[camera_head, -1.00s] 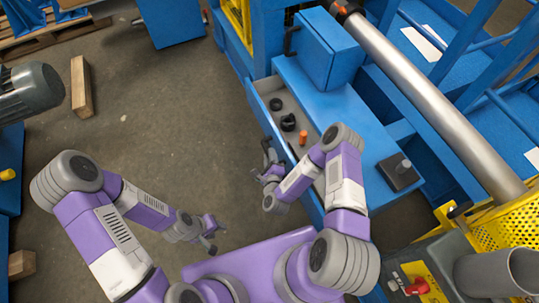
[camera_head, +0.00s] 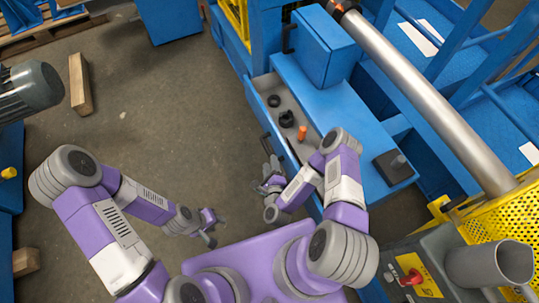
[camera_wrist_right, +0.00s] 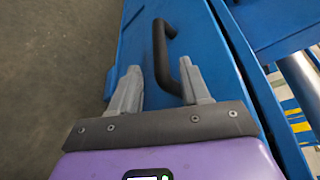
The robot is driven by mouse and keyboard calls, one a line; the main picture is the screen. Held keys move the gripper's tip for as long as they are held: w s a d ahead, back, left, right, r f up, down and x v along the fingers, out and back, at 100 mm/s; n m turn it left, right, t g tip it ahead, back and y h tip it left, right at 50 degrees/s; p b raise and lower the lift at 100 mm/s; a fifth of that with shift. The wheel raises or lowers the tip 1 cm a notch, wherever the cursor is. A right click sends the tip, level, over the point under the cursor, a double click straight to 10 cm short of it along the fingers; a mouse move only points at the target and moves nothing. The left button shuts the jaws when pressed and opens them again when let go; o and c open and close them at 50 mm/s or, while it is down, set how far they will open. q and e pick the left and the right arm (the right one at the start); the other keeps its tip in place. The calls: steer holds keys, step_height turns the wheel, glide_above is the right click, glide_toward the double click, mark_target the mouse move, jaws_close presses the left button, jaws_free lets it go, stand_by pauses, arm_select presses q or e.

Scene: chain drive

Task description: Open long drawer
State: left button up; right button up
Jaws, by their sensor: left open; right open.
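The long blue drawer (camera_head: 287,151) is partly open on the side of the blue bench, with its grey inside showing in the head view. Its black handle (camera_head: 265,144) is on the front face; it also shows in the right wrist view (camera_wrist_right: 159,55). My right gripper (camera_head: 271,171) is open and empty beside the drawer front, just below the handle in the head view. In the right wrist view its fingers (camera_wrist_right: 162,85) stand on either side of the handle's near end, not closed on it. My left gripper (camera_head: 211,228) is open and empty over the floor, away from the drawer.
Black round parts (camera_head: 286,118) and an orange part (camera_head: 302,132) lie in the drawer. A blue cabinet (camera_head: 325,45) stands on the bench top (camera_head: 345,115). A wooden block (camera_head: 80,85) lies on the floor at left. The floor left of the drawer is clear.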

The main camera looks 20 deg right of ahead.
steer(key=shift+p+v, duration=0.35)
steer(key=shift+v, duration=0.4)
steer(key=shift+r, duration=0.1)
steer(key=s+a+n+g+y+p, duration=0.15)
steer(key=a+n+g+y, duration=0.45)
steer(key=n, duration=0.7)
steer(key=s+r+n+g+y+p, duration=0.1)
steer(key=s+r+n+g, duration=0.3)
steer(key=s+n+g, duration=0.4)
steer(key=s+n+p, duration=0.1)
steer(key=s+n, duration=0.2)
steer(key=shift+s+d+r+g+y+p, duration=0.25)
steer(key=shift+d+r+g+y+p, duration=0.05)
steer(key=shift+r+g+y+p, duration=0.1)
